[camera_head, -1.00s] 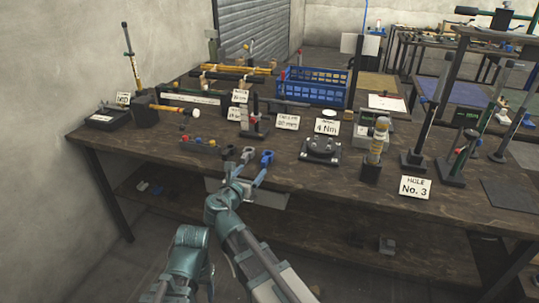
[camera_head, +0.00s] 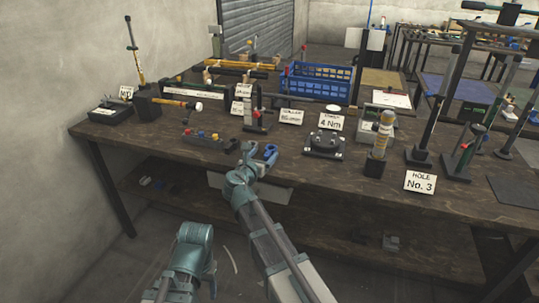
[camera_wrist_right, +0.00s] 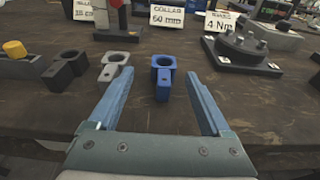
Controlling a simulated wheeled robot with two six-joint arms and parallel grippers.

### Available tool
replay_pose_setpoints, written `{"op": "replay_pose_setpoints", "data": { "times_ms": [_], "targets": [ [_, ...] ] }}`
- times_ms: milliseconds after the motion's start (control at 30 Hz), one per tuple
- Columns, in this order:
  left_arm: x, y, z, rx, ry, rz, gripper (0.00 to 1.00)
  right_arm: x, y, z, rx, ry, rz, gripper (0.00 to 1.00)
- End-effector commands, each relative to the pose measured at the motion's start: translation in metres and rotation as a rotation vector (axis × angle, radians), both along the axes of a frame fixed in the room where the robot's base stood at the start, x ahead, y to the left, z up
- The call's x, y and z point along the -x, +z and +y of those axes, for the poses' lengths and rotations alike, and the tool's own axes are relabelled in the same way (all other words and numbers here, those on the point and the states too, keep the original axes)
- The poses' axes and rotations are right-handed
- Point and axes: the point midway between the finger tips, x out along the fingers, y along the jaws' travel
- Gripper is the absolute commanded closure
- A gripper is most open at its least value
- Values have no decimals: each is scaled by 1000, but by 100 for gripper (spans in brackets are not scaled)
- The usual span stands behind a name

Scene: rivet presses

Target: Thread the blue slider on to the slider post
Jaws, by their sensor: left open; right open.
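The blue slider (camera_head: 270,153) lies at the table's near edge, the right one of three ringed sliders. In the right wrist view the blue slider (camera_wrist_right: 163,88) has its ring at the far end and its short block facing me. My right gripper (camera_wrist_right: 159,97) is open, its fingers either side of that block with gaps; it also shows in the head view (camera_head: 255,167). An upright post with a red part (camera_head: 257,118) stands behind the sliders; I cannot tell for sure that it is the slider post. My left wrist is low at left; its fingers do not show.
A grey slider (camera_wrist_right: 115,66) and a dark slider (camera_wrist_right: 66,69) lie left of the blue one. A black clamp block (camera_head: 324,144) and a ringed post (camera_head: 380,143) stand to the right, beside signs.

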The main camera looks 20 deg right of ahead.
Motion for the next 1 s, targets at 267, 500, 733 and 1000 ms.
{"op": "replay_pose_setpoints", "data": {
  "times_ms": [267,500,733,1000],
  "targets": [
    [0,-13,0,0,0,0,37,-22,-13,-22,-2,-2,0,18],
    [0,-14,0,0,0,0,37,-38,-14,-33,0,0,0,18],
    [0,-14,0,0,0,0,37,-37,-14,-32,0,0,0,34],
    [0,-14,0,0,0,0,37,-37,-14,-32,0,0,0,82]
  ]
}}
